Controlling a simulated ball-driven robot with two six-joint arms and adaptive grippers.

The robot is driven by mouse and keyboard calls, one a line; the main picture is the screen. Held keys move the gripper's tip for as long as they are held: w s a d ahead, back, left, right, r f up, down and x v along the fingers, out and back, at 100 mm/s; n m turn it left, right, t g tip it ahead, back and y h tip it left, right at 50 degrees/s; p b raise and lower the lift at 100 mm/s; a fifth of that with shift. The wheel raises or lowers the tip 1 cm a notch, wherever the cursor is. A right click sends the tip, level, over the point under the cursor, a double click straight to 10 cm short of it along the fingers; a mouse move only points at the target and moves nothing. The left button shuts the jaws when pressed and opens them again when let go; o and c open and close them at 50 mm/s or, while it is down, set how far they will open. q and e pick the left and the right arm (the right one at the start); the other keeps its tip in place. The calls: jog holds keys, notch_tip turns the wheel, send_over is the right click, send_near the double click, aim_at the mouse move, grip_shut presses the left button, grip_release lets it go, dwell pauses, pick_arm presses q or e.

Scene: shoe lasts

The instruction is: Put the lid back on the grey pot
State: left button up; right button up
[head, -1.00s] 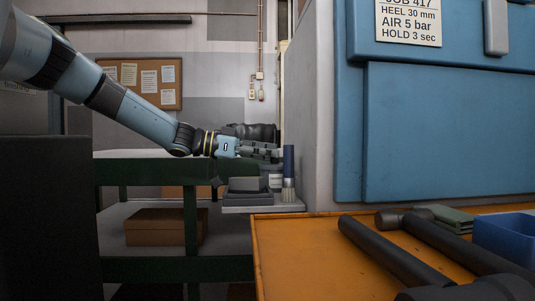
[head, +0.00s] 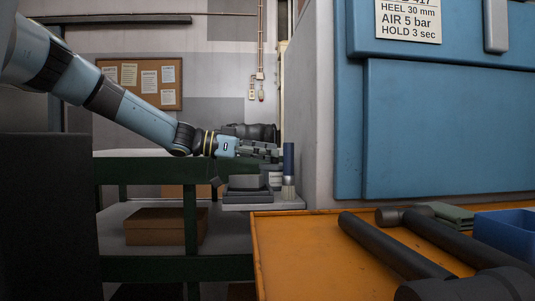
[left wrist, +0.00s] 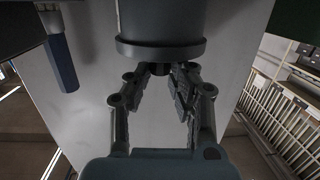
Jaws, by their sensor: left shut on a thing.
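My left gripper (head: 276,154) reaches in level from the left, over the grey shelf beside the blue-handled brush (head: 289,165). In the left wrist view its fingers (left wrist: 160,85) are closed on a small dark knob (left wrist: 159,69). The knob belongs to a dark lid with a wide round rim (left wrist: 160,50). A grey cylindrical body, the pot (left wrist: 160,18), shows right behind that rim and runs out of the picture. I cannot tell whether the lid is fully seated on it. My right gripper is not in view.
A grey block (head: 244,181) lies on a dark tray (head: 247,196) left of the brush. A grey wall and blue machine (head: 430,130) stand close on the right.

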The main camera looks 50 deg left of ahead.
pick_arm(q)
jog(key=o, duration=1.4)
jog(key=shift+r, duration=0.1)
jog(key=shift+r+p, duration=1.8)
jog(key=shift+r, duration=1.6)
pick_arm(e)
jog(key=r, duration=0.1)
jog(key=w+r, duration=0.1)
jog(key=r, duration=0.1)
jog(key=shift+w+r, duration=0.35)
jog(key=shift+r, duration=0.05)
pick_arm(q)
grip_shut()
jog(key=shift+f, duration=0.2)
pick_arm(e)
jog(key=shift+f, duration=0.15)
